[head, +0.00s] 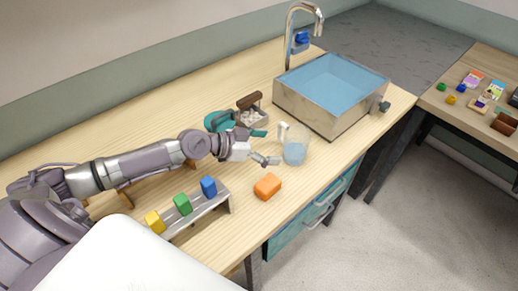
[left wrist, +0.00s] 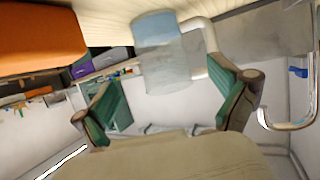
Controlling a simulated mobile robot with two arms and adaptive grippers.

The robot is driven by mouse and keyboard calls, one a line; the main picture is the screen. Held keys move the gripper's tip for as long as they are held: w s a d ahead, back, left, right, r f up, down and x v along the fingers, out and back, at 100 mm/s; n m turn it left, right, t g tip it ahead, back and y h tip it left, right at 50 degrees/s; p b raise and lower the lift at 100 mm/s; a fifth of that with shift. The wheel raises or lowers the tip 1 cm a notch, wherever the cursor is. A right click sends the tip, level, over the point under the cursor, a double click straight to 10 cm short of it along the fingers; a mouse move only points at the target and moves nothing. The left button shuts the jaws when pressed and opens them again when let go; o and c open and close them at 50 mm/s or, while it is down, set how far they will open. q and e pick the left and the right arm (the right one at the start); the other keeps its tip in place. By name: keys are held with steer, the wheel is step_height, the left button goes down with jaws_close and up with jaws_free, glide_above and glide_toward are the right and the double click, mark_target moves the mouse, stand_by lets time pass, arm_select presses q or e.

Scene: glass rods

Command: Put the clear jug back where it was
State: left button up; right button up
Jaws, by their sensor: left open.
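The clear jug (head: 296,147), with bluish liquid in its lower part and a pale handle, stands on the wooden counter in front of the sink. My left gripper (head: 266,147) is open just left of the jug, its fingers pointing toward it. In the left wrist view the jug (left wrist: 162,62) appears upside down beyond and between the spread green fingers (left wrist: 148,75), with its handle to the right. The fingers do not appear to grip it. My right gripper is out of view.
An orange block (head: 267,186) lies in front of the gripper. A metal rack (head: 205,209) holds yellow, green and blue blocks. A teal object (head: 219,121) and a small caddy (head: 251,112) sit behind. The sink (head: 325,108) is behind the jug. The counter's front edge is close.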

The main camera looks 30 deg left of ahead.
arm_select(q)
steer(key=b+v, duration=0.1)
steer(key=v, duration=0.1)
steer(key=shift+s+a+f, duration=0.1)
steer(key=shift+s+a, duration=0.15)
steer(key=shift+s+a+r, duration=0.25)
steer(key=shift+s+r, duration=0.1)
steer(key=shift+r, duration=0.1)
